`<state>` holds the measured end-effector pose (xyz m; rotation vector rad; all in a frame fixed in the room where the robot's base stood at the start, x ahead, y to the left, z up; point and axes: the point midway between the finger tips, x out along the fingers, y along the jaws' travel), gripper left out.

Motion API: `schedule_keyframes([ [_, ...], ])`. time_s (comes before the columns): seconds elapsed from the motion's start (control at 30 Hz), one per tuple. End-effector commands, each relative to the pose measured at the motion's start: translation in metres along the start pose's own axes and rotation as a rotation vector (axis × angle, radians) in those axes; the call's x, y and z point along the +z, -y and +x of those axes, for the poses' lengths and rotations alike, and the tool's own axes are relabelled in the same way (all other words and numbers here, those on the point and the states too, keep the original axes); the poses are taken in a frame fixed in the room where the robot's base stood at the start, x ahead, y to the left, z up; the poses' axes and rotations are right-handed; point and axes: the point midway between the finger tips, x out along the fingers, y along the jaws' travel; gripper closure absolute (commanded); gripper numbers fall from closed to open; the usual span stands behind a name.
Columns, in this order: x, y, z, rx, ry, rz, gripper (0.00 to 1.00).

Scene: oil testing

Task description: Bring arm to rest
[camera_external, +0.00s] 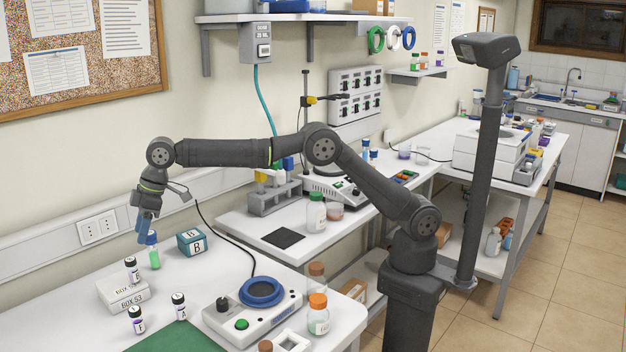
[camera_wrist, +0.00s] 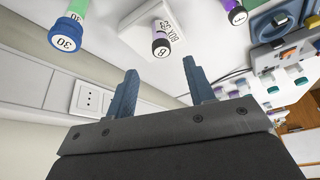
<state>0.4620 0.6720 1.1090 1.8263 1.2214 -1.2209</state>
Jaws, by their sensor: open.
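My gripper (camera_external: 143,230) hangs pointing down over the left bench (camera_external: 220,270), near the wall, with my arm stretched out to the left. In the wrist view its two blue fingers (camera_wrist: 160,70) are spread apart with nothing between them. A green vial with a blue cap (camera_external: 154,258) stands upright just below and beside the fingers.
A white box (camera_external: 120,297) carries a black-capped vial (camera_external: 132,270); vials F (camera_external: 136,320) and A (camera_external: 179,306) stand near it. A device with a blue ring (camera_external: 262,292) and orange-capped jars (camera_external: 318,314) stand nearer my base.

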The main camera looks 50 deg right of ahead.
Motion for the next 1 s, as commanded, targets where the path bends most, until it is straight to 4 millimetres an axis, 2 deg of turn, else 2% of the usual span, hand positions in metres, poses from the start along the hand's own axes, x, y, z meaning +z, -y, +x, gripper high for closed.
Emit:
schedule_keyframes([
  [0.2,0.000,0.000,0.004,0.000,0.001,0.000,0.51],
  [0.37,0.000,0.000,0.022,-0.001,0.002,0.000,0.51],
  [0.9,0.001,0.001,0.126,0.000,0.001,0.000,0.51],
  [1.0,-0.006,0.000,0.108,0.001,-0.004,-0.001,0.51],
])
